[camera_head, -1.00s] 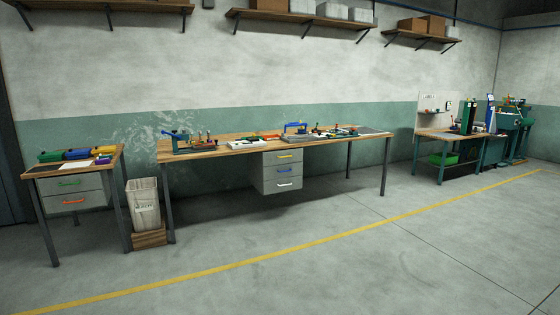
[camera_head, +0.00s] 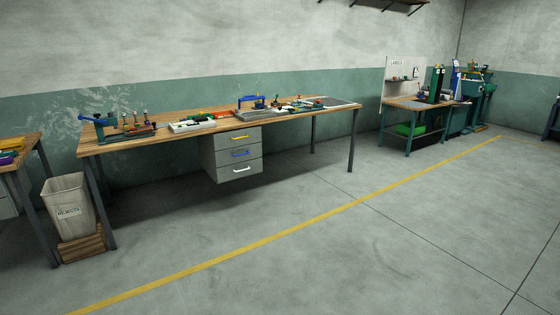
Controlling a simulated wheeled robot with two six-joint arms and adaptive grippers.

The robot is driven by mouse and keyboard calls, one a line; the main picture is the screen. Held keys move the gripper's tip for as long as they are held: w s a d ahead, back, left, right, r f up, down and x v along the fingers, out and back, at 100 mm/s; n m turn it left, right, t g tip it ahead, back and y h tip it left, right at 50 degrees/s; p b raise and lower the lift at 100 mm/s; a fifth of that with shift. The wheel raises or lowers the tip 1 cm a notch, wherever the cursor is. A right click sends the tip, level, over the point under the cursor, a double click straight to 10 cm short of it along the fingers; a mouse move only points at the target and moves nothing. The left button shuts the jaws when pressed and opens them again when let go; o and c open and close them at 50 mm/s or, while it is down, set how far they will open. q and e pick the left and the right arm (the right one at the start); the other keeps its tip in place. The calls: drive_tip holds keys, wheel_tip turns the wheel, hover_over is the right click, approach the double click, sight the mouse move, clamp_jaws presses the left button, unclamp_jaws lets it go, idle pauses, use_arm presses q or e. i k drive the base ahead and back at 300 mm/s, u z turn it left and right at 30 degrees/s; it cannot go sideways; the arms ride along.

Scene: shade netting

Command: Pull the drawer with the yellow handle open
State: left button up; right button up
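The drawer with the yellow handle (camera_head: 239,137) is the top one of a grey drawer unit (camera_head: 213,160) under the long wooden workbench (camera_head: 180,143). It looks shut. Below it are a drawer with a blue handle (camera_head: 241,153) and a drawer with a white handle (camera_head: 242,169), both looking shut too. The unit stands some way off, left of the middle of the view. Neither of my grippers shows in the head view.
A bin (camera_head: 68,204) on a wooden block (camera_head: 82,247) stands left of the bench, beside a smaller table (camera_head: 33,143). Tools lie on the bench. Another workbench (camera_head: 415,104) stands at the back right. The floor (camera_head: 300,255) before the drawers is clear, crossed by a yellow line (camera_head: 290,230).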

sight(240, 136)
drive_tip(key=i, duration=5.45)
drive_tip(key=z, duration=0.1)
